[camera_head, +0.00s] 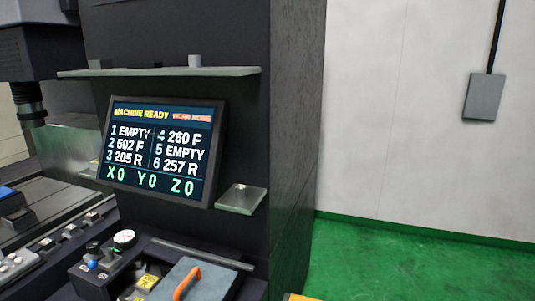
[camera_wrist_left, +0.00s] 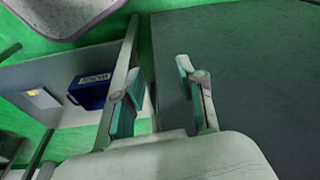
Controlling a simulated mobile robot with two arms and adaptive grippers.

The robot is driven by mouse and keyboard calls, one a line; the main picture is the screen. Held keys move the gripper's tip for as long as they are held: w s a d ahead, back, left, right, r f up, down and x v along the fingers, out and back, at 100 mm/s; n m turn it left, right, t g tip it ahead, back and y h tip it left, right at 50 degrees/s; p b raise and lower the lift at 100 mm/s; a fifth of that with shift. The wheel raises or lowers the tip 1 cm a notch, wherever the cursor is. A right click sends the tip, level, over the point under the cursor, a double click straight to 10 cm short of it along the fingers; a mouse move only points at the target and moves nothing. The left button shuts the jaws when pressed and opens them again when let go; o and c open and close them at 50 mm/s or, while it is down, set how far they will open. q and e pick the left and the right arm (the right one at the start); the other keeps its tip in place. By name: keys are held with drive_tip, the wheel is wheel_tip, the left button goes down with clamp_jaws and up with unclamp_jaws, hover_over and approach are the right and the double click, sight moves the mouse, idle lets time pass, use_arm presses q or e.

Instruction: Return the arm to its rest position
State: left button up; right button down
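In the left wrist view my left gripper (camera_wrist_left: 159,82) has its two fingers spread apart with nothing between them. It hangs over the edge of a dark grey surface (camera_wrist_left: 245,60), and the green floor shows beyond. Neither of my arms shows in the head view. My right gripper is in neither view.
The dark machine (camera_head: 295,130) fills the left of the head view. Its screen (camera_head: 158,150) reads MACHINE READY. A small shelf (camera_head: 241,198) juts out beside it, above an orange-handled grey block (camera_head: 195,280). Green floor (camera_head: 400,260) is clear at right. A blue bin (camera_wrist_left: 90,92) shows at the wrist.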

use_arm(q)
drive_tip(key=s+a+f+g+b, duration=0.1)
drive_tip(key=s+a+f+b, duration=0.1)
drive_tip(key=s+f, duration=1.4)
wheel_tip(320, 180, down, 2)
drive_tip(key=shift+s+a+f, duration=0.1)
drive_tip(key=shift+s+a, duration=0.2)
drive_tip(key=shift+a, duration=0.2)
